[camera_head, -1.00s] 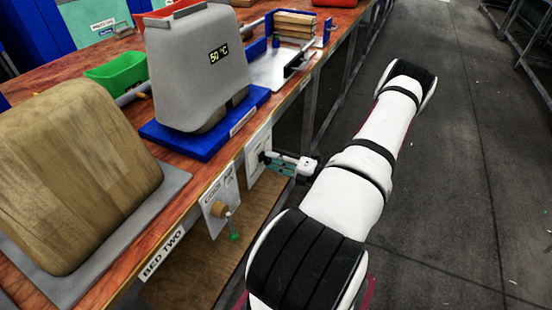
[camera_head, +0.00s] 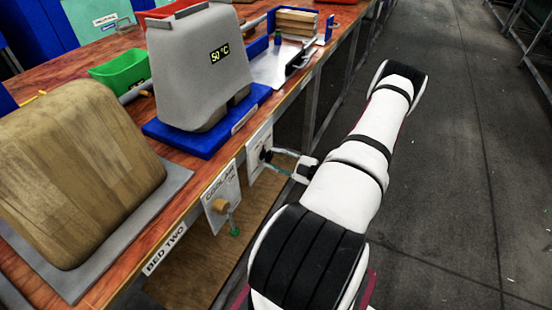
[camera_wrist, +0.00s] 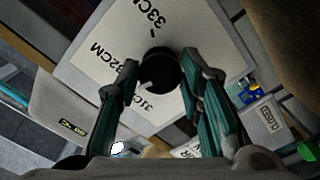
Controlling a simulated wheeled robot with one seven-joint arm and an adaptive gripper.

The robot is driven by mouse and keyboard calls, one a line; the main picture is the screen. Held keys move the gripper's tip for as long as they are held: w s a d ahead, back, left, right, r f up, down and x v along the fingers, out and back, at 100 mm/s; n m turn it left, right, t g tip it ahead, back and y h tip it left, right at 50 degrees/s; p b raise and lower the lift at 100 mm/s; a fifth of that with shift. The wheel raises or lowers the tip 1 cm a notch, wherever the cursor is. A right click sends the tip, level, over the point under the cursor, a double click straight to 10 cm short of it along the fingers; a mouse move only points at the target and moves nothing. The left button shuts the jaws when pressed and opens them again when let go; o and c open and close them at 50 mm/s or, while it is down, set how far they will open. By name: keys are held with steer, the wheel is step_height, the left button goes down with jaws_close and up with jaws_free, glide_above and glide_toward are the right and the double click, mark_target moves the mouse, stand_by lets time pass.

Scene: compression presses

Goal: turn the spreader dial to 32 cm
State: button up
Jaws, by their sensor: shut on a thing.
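The spreader dial is a black round knob (camera_wrist: 161,68) on a white plate (camera_wrist: 200,35) marked 33CM, 32CM and 31CM. A small pale mark on the knob's rim points to the lower left, seemingly between 32CM and 31CM; the exact reading is hard to tell. My gripper (camera_wrist: 163,80) has its green and grey fingers on either side of the knob and is shut on it. In the head view my gripper (camera_head: 272,156) reaches the dial plate (camera_head: 257,161) on the bench front; its fingers partly hide the knob.
A second plate (camera_head: 222,188) with a wooden knob and green-tipped handle hangs just left of my gripper. Above are the bench edge (camera_head: 217,153) and a grey press head (camera_head: 190,70) reading 50 °C on a blue base. Floor at right is clear.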

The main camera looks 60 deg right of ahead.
steer(key=m, duration=0.7)
steer(key=shift+f, duration=0.1)
stand_by(0.5)
steer(key=o, duration=1.1)
steer(key=shift+o, duration=0.2)
steer(key=shift+a, duration=0.1)
steer(key=s+d, duration=0.1)
steer(key=s, duration=1.1)
